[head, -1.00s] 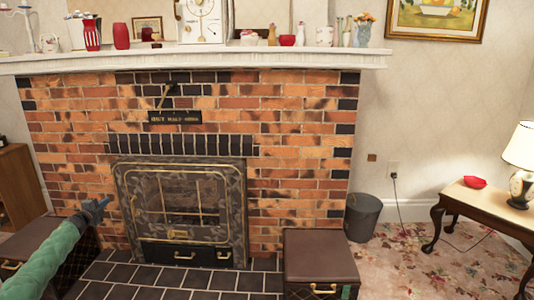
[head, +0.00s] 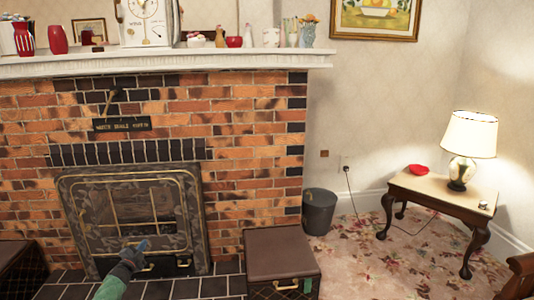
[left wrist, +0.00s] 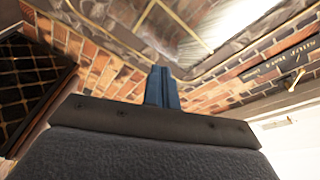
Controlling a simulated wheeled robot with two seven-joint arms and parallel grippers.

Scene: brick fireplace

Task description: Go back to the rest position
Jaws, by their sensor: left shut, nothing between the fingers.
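My left gripper (head: 143,246) is in front of the lower part of the fireplace screen (head: 130,215) in the head view, with my green arm coming up from the bottom edge. In the left wrist view its blue fingers (left wrist: 162,88) are together with nothing between them. The fireplace screen and brick fill the background there. My right gripper is not in view.
A brown chest (head: 280,258) stands on the right of the hearth, with a grey bin (head: 318,211) behind it. A wooden side table (head: 440,194) with a lamp (head: 467,140) and red bowl (head: 419,169) stands at the right. Patterned carpet (head: 370,262) lies open between.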

